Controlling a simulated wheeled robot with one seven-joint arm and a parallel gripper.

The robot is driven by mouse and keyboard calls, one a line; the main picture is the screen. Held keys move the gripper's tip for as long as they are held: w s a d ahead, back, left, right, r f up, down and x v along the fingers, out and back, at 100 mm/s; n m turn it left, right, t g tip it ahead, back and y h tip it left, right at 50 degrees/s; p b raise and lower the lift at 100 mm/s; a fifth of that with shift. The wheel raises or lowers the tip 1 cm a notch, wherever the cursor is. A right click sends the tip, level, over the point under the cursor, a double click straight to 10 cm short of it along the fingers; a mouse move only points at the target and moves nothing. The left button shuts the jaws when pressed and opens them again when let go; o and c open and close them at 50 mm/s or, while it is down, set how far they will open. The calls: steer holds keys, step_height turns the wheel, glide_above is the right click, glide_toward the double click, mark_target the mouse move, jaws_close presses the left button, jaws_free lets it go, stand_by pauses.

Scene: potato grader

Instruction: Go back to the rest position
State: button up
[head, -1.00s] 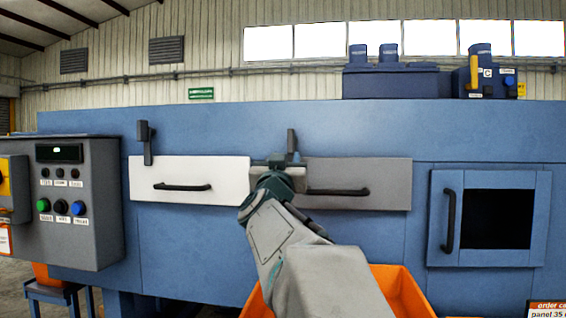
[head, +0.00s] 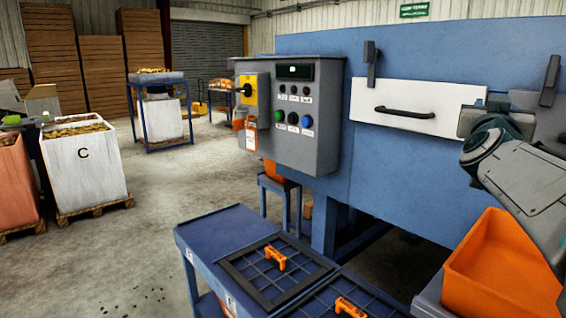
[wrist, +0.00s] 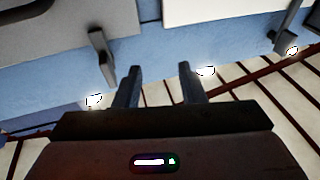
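My gripper (wrist: 160,85) shows in the wrist view with its two dark fingers apart and nothing between them. In that view a grey panel with a latch lever (wrist: 102,52) is at upper left and the white panel (wrist: 225,8) is at upper right. In the head view my arm is at the right edge, raised in front of the blue machine (head: 340,180), near the right end of the white drawer panel (head: 420,105). The fingertips are hard to make out there.
The control panel (head: 300,110) stands left of the drawer. An orange bin (head: 500,265) is below my arm. A blue table (head: 215,235) with black grid frames stands in front. A white crate marked C (head: 85,170) is at left. The floor between is open.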

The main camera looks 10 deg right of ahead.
steer(key=w+a+f+n+g+y+p, duration=0.1)
steer(key=a+f+n+y+p, duration=0.35)
steer(key=a, duration=0.65)
steer(key=w+a+f+n+g+y+p, duration=0.15)
steer(key=a+f+y+p, duration=0.25)
steer(key=a+f+y, duration=0.5)
steer(key=s+a+f+n+g+p, duration=0.1)
steer(key=s+a+f+g+p, duration=0.2)
steer(key=s, duration=0.5)
steer(key=s+a+f+n+g+p, duration=0.1)
steer(key=s+a+f+g+p, duration=0.3)
steer(key=s+a, duration=0.5)
steer(key=f+g, duration=0.1)
steer(key=g, duration=0.1)
steer(key=shift+s+a+f+g, duration=0.2)
steer(key=shift+s+f+g, duration=0.05)
steer(key=shift+s+g, duration=0.1)
steer(key=shift+y, duration=0.25)
